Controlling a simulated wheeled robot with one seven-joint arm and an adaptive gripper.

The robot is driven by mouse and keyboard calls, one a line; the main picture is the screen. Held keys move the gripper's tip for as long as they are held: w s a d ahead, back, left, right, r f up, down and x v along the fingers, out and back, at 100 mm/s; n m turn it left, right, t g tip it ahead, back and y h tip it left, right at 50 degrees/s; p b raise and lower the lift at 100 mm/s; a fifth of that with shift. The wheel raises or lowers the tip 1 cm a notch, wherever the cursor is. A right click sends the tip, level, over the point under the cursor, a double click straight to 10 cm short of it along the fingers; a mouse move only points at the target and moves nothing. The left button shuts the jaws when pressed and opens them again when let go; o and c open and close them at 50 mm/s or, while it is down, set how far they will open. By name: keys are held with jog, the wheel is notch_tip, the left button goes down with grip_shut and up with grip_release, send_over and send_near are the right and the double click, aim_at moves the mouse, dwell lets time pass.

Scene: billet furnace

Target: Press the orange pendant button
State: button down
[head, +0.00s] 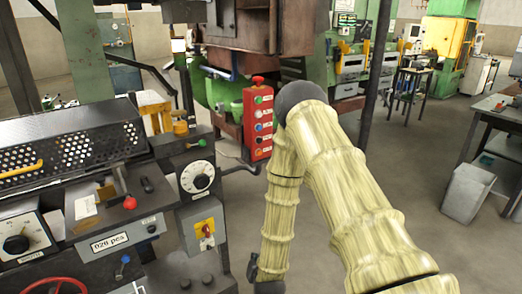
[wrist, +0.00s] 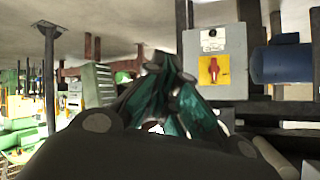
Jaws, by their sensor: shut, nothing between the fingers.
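The red pendant box (head: 250,133) hangs upright near the middle of the head view, with a red knob on top and a column of small coloured buttons. An orange button (head: 258,140) seems to sit in the lower half; the buttons are too small to tell apart surely. My gripper (wrist: 160,62) is shut and empty in the wrist view. In the head view only its dark parts show at the bottom edge, well below the pendant and apart from it. The pendant's buttons do not show in the wrist view.
A grey box with a yellow plate and red switch (head: 206,229) stands left of my gripper; it also shows in the wrist view (wrist: 213,72). The control console (head: 120,235) fills the left. A grey bin (head: 467,193) and bench stand right. Floor between is clear.

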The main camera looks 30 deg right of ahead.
aim_at(259, 153)
jog(key=w+d+r+m+t+h+p, duration=0.1)
jog(key=w+d+r+m+h, duration=0.2)
jog(key=d+r, duration=0.3)
jog(key=w+d+r+m+t+h+p, duration=0.1)
jog(key=w+d+r+m+h, duration=0.2)
jog(key=r, duration=0.9)
jog(key=w+d+r+m+t+h+p, duration=0.1)
jog(key=w+d+r+m+h+p, duration=0.1)
jog(key=w+d+r, duration=0.3)
jog(key=d+r+h, duration=0.1)
jog(key=d+r, duration=0.2)
jog(key=r, duration=0.2)
jog(key=shift+w+d+m+t, duration=0.15)
jog(key=shift+d+m+t, duration=0.25)
jog(key=shift+w, duration=0.2)
jog(key=w+b, duration=0.1)
jog(key=w, duration=0.7)
jog(key=shift+w+a+b, duration=0.2)
jog(key=shift+a+b, duration=0.15)
jog(key=shift+a, duration=0.05)
jog(key=shift+w, duration=0.25)
jog(key=shift+w+b, duration=0.2)
jog(key=shift+b, duration=0.1)
